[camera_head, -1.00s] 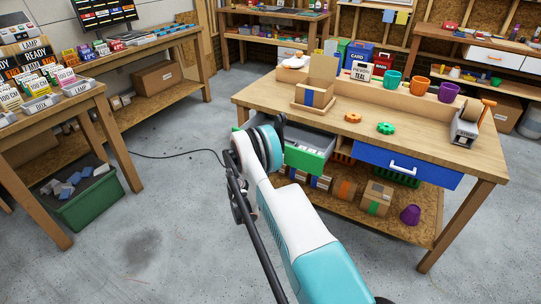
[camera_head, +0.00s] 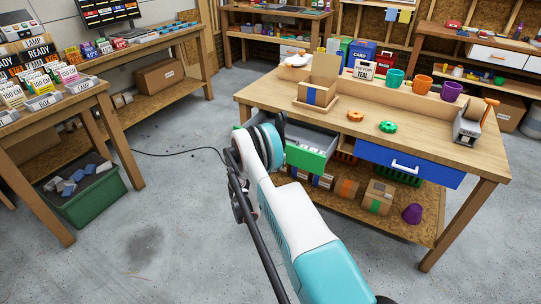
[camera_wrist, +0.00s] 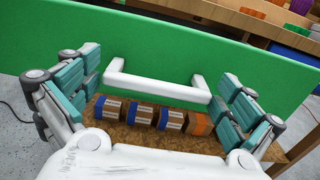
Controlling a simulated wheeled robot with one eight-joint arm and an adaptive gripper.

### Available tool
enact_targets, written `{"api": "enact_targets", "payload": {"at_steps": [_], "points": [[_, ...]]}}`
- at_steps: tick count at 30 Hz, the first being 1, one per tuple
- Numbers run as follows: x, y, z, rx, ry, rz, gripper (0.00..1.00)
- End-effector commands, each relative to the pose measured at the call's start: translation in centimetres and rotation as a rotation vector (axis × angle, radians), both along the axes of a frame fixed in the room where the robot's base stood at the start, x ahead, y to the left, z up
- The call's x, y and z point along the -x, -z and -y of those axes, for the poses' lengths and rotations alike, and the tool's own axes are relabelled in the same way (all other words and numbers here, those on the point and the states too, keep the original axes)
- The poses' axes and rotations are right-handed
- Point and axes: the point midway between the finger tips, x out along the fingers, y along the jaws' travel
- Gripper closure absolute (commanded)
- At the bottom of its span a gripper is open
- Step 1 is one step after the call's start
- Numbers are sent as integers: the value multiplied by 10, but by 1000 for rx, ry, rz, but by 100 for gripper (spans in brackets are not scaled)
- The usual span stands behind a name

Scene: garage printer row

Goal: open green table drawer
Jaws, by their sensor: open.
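The green drawer (camera_head: 305,158) under the wooden table (camera_head: 430,145) is pulled part way out, and its grey inside shows in the head view. In the wrist view the green drawer front (camera_wrist: 200,50) fills the upper part, with a white bar handle (camera_wrist: 158,88) across its middle. My gripper (camera_wrist: 158,100) is open, with one teal-padded finger on each side of the handle. I cannot tell whether the fingers touch it.
A closed blue drawer (camera_head: 408,165) is to the right. Boxes (camera_head: 379,196) and a purple object (camera_head: 412,213) stand on the shelf below. Several cups, a cardboard box (camera_head: 318,92) and a tape dispenser (camera_head: 468,125) stand on the tabletop. The floor in front is clear.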

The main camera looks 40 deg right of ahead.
Motion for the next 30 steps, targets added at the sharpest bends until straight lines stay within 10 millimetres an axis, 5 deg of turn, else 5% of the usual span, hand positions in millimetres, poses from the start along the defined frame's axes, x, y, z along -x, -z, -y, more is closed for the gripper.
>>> {"api": "enact_targets", "payload": {"at_steps": [15, 30], "points": [[25, 0, -63, 0, -1, 0, 0], [27, 0, -68, 0, -1, 0, 0]]}}
